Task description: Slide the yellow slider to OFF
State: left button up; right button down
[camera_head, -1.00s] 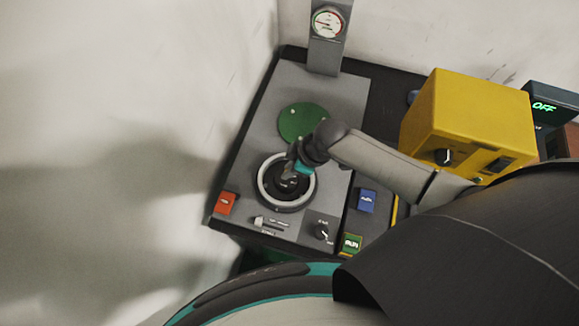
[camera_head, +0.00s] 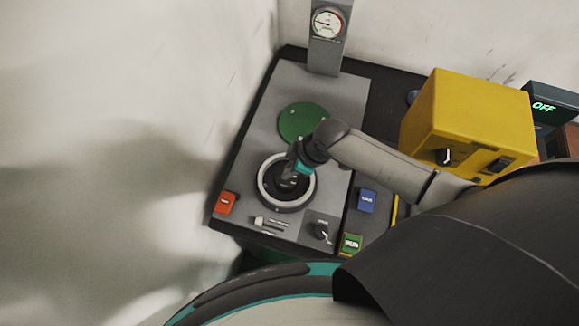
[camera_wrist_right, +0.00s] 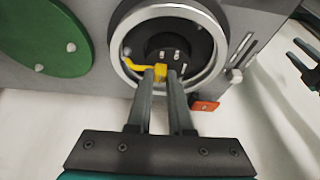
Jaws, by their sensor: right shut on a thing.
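The yellow slider (camera_wrist_right: 160,71) shows in the right wrist view inside a round housing with a pale metal ring (camera_wrist_right: 118,62). A curved yellow strip (camera_wrist_right: 138,65) runs left from it. My right gripper (camera_wrist_right: 161,76) is shut on the slider, with one finger on each side. In the head view my right gripper (camera_head: 288,178) reaches into the ring, and its wrist hides the slider there. Two dark fingers of my left gripper (camera_wrist_right: 291,49) show apart at the right edge of the wrist view, with nothing visible between them. The left gripper is out of the head view.
A green disc (camera_head: 296,122) lies behind the ring on the grey panel (camera_head: 345,100). A red button (camera_head: 225,203), a small lever slider (camera_head: 266,222) and a knob (camera_head: 322,232) are in front. A yellow box (camera_head: 480,110) and an OFF display (camera_head: 544,107) stand right.

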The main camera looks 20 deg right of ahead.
jog(key=shift+s+a+r+p, duration=0.1)
jog(key=shift+s+a+p, duration=0.25)
jog(key=shift+s+p, duration=0.3)
jog(key=shift+s+a+p, duration=0.3)
jog(key=c, duration=0.8)
grip_release()
jog(key=shift+d+r, duration=0.2)
jog(key=shift+r, duration=0.05)
jog(key=p+v, duration=0.2)
jog(key=v, duration=1.2)
jog(key=shift+s, duration=0.2)
